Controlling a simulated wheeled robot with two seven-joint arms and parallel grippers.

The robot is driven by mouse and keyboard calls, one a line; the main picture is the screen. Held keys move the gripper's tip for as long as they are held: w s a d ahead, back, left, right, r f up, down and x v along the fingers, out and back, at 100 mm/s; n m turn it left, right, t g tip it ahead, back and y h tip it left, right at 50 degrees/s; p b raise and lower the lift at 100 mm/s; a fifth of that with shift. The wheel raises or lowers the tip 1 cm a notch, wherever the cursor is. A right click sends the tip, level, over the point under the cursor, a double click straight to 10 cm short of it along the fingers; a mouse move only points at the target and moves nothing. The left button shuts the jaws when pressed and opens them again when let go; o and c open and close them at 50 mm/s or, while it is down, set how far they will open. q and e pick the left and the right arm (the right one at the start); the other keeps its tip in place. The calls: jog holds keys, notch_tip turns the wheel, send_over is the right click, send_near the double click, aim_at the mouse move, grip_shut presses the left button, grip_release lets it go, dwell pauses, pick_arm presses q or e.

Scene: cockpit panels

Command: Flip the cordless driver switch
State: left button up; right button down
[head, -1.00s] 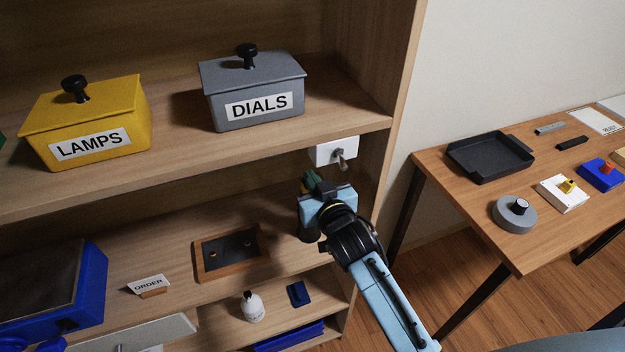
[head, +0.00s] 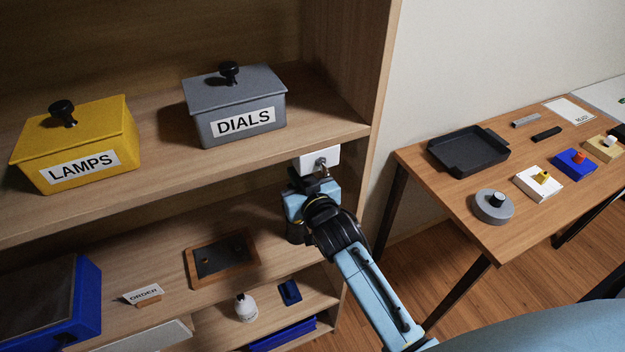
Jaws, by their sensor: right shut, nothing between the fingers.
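A small white switch plate (head: 318,158) with a metal toggle lever is mounted below the front edge of the upper shelf, at its right end. My right gripper (head: 316,187) is just below the plate, its light blue body close under the lever. It is shut with nothing held. My left gripper is not in view.
A grey DIALS box (head: 236,103) and a yellow LAMPS box (head: 80,143) stand on the upper shelf. A framed dark panel (head: 222,259) and ORDER sign (head: 143,294) are below. The cabinet's right side wall is close to my arm. A table (head: 450,205) stands right.

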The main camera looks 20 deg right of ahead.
pick_arm(q)
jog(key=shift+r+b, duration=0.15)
jog(key=shift+b, duration=0.2)
pick_arm(e)
jog(key=s+r, duration=0.4)
jog(key=s, duration=0.5)
jog(key=shift+s+d+r, duration=0.15)
jog(key=shift+r, duration=0.05)
